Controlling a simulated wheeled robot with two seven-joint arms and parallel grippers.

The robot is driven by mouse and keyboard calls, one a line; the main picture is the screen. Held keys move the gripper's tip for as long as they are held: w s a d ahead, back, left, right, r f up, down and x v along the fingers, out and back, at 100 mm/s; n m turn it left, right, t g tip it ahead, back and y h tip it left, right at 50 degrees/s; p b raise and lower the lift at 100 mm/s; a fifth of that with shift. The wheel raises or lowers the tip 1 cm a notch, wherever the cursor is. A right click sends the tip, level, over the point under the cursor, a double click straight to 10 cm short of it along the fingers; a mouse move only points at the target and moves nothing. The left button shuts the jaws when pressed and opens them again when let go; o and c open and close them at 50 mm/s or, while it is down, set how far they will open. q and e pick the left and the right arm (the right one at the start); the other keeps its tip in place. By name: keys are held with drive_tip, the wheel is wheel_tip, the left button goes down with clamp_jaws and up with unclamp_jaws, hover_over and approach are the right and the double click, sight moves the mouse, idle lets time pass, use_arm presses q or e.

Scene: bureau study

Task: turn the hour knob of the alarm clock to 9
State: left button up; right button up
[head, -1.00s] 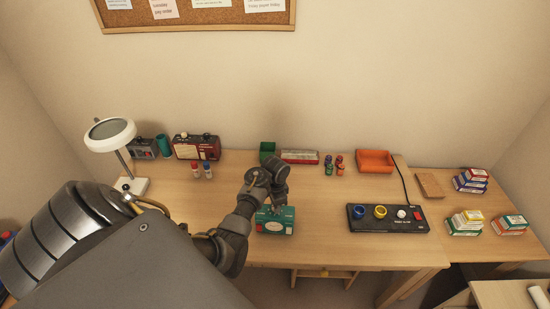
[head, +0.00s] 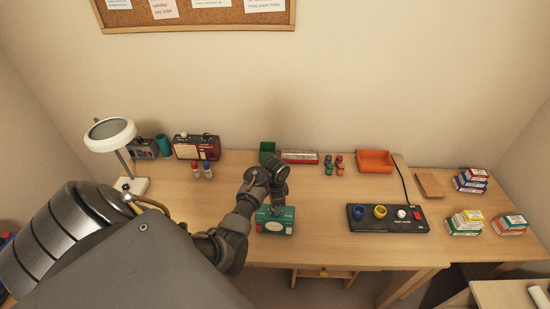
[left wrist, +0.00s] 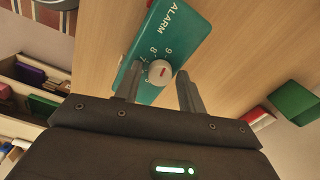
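The alarm clock (head: 262,226) is a teal box on the near part of the desk, below my left gripper (head: 277,209). In the left wrist view the clock's teal face (left wrist: 187,32) carries the word ALARM and the numerals 7, 8 and 9. The hour knob (left wrist: 160,73) is round and pale with a short red mark; which numeral the mark points to is unclear. My left gripper (left wrist: 158,72) is open, its fingertips on either side of the knob in the picture. I cannot tell whether they touch it. My right gripper is not in view.
A black panel (head: 388,225) with coloured knobs stands right of the clock. Behind are a green box (head: 267,148), an orange tray (head: 375,160) and small coloured pieces. A lamp (head: 110,134) and red radio-like box (head: 196,146) stand left. The desk between is mostly clear.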

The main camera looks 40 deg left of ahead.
use_arm(q)
drive_tip(key=shift+o, duration=0.6)
drive_tip(key=shift+r, duration=0.25)
wheel_tip(320, 180, up, 10)
drive_tip(key=shift+r, duration=0.15)
